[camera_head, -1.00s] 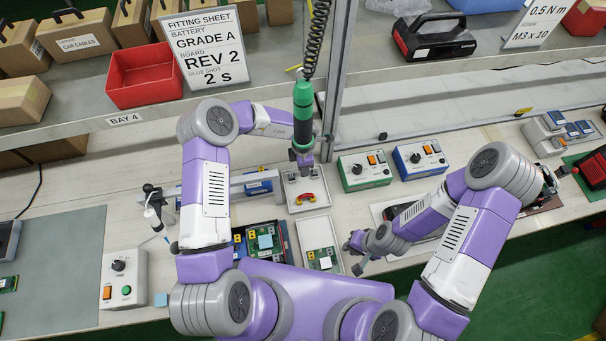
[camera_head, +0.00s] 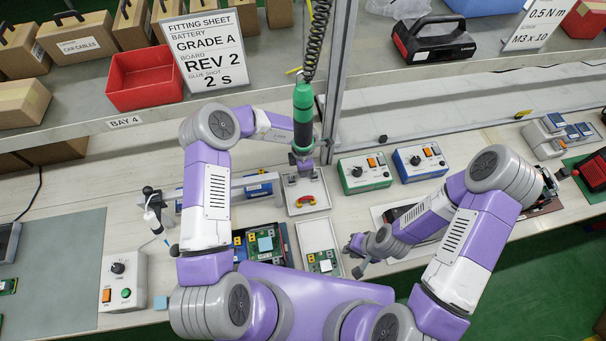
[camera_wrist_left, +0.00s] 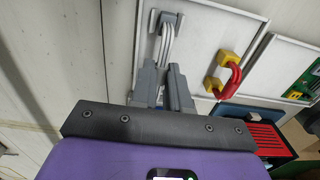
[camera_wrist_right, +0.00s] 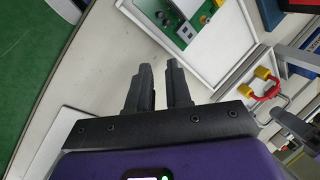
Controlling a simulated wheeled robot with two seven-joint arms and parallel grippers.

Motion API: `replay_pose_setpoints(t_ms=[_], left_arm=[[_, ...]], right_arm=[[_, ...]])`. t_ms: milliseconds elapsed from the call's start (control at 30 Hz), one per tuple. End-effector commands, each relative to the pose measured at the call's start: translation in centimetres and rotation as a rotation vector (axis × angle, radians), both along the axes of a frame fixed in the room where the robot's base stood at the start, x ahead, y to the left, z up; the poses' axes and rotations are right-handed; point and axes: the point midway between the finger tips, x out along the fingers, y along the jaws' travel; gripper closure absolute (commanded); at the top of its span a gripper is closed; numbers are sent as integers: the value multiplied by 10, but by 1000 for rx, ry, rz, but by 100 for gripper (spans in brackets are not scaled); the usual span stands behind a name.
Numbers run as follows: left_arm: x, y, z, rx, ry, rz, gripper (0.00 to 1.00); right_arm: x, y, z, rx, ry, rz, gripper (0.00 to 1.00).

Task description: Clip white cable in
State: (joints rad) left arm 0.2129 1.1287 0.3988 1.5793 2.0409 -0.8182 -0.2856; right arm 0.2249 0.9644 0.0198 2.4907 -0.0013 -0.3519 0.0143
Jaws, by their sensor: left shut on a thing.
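The white cable (camera_wrist_left: 166,42) shows in the left wrist view as pale strands over a white tray (camera_wrist_left: 205,55), running up to a grey bracket-like end. My left gripper (camera_wrist_left: 166,70) is shut on it, its fingers pointing down at the tray. In the head view my left gripper (camera_head: 304,163) is at the tray's far side, partly behind the green screwdriver, and the cable is too small to tell. My right gripper (camera_head: 350,258) is open and empty over the table, right of a second white tray; its two fingers show apart in the right wrist view (camera_wrist_right: 160,72).
A red connector piece with yellow ends (camera_head: 308,201) lies in the tray near my left gripper. The second tray (camera_head: 307,233) holds a green board (camera_head: 320,262). A hanging green screwdriver (camera_head: 303,105) stands close to my left gripper. Green and blue control boxes (camera_head: 363,172) are right.

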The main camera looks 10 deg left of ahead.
Motion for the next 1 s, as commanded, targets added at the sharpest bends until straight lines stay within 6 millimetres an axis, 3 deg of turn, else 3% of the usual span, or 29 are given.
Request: replay_pose_setpoints(t_ms=[1000], left_arm=[[0, 0, 78, 0, 0, 1, 100]], right_arm=[[0, 0, 82, 0, 0, 0, 81]])
